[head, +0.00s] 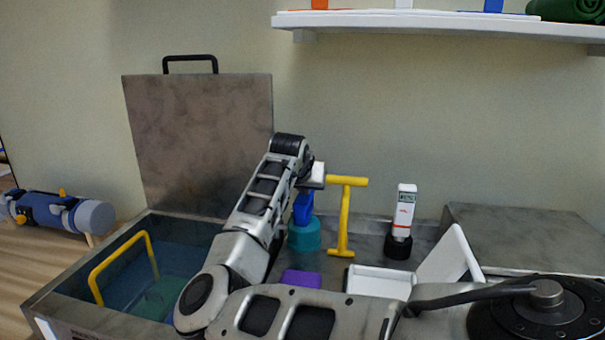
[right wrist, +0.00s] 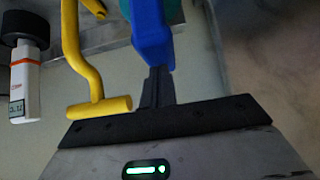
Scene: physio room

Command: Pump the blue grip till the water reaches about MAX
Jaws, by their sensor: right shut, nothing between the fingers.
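The blue grip (head: 303,208) stands upright on a teal base (head: 304,235) in the metal unit, partly behind my right arm. It also shows in the right wrist view (right wrist: 152,35). My right gripper (right wrist: 158,72) is shut and empty, with its fingertips at the end of the blue grip. I cannot tell whether they touch it. In the head view the gripper's fingers are mostly hidden by the arm. Bluish water (head: 125,272) seems to lie in the basin at the left. No MAX mark is readable. My left gripper is not in view.
A yellow T-handle (head: 345,215) stands close right of the blue grip. A white meter (head: 404,212) stands in a black holder further right. A yellow bar (head: 118,258) is in the basin. A white tray (head: 375,284) and purple block (head: 301,279) lie in front. A shelf (head: 430,25) hangs above.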

